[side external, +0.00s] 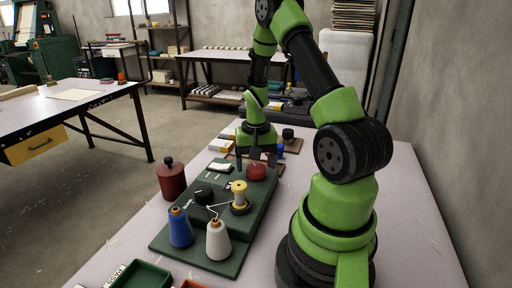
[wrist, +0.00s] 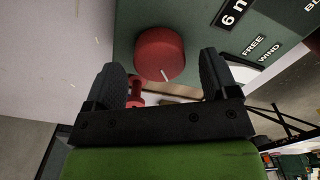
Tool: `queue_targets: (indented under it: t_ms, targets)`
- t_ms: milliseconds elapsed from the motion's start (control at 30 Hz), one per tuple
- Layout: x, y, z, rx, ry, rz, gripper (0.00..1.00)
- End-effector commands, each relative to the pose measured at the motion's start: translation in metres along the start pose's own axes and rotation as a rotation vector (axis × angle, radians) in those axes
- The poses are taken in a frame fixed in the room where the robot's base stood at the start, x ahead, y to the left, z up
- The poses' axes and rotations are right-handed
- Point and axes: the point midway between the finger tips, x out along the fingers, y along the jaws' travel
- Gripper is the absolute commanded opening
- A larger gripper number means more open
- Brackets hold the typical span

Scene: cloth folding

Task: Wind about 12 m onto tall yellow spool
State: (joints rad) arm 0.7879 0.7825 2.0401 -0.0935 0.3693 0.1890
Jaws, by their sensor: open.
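A yellow spool (side external: 239,188) stands upright on a dark round base on the green winding board (side external: 162,243). A blue thread cone (side external: 180,228) and a white thread cone (side external: 218,241) stand at the board's near end, by a thin pale guide or thread. A red knob (side external: 256,171) sits at the board's far end; in the wrist view the red knob (wrist: 160,50) shows a white pointer mark. My gripper (side external: 262,157) is open just beyond the red knob, and in the wrist view its fingers (wrist: 165,80) are apart, with no contact visible.
Labels reading "6 m" (wrist: 236,13), "FREE" (wrist: 254,45) and "WIND" (wrist: 270,54) lie beside the knob. A black knob (side external: 203,195) is mid-board. A dark red lidded jar (side external: 171,180) stands left, a green tray (side external: 140,276) in front. A small red object (wrist: 135,92) shows between the fingers.

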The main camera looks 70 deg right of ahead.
Motion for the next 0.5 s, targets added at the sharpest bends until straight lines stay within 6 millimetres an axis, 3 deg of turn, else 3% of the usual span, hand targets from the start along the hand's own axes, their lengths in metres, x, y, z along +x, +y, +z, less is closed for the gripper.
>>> queue_targets:
  t_ms: [300, 500]
  targets:
    - [-0.06, 0.0, 0.0, 0.0, 0.006, -0.002, 0.8]
    - [-0.081, 0.0, 0.0, 0.0, 0.003, -0.001, 0.8]
